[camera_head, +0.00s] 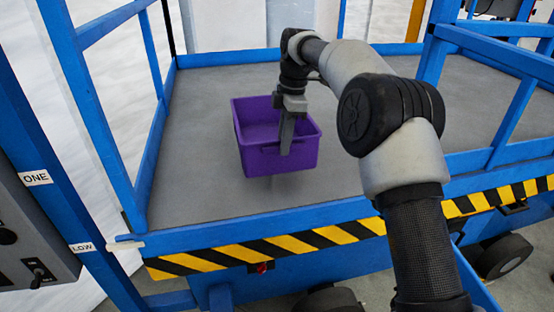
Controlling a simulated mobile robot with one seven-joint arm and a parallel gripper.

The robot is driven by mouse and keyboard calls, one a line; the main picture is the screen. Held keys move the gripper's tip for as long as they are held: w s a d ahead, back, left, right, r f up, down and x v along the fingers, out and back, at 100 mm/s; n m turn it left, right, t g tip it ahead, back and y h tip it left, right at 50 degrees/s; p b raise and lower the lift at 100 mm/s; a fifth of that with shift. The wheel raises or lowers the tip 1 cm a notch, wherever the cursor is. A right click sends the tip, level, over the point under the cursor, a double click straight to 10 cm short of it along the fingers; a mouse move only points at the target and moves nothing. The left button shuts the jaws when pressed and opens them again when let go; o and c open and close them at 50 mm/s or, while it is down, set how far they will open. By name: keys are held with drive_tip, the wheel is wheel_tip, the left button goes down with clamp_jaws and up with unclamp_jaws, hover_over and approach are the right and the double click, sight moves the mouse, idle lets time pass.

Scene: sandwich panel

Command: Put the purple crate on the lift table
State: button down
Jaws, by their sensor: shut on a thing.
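The purple crate (262,161) is an open-topped, empty-looking box. It is over the grey deck of the lift table (195,200), inside the blue rails. My gripper (286,143) reaches down at the crate's near right side and is shut on its near wall. A faint shadow lies below the crate; I cannot tell for certain whether its base touches the deck or hangs slightly above it. The far fingertip is partly hidden by the crate wall.
Blue rails (95,115) stand at the left, and another blue rail frame (500,50) stands at the right. A yellow-black striped edge (300,242) runs along the front. A control box (30,235) is at the far left. The deck around the crate is clear.

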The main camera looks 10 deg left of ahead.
wheel_tip(320, 180, down, 9)
drive_tip(key=c, duration=1.7)
unclamp_jaws()
drive_tip(key=shift+s, duration=0.15)
drive_tip(key=shift+r, duration=0.1)
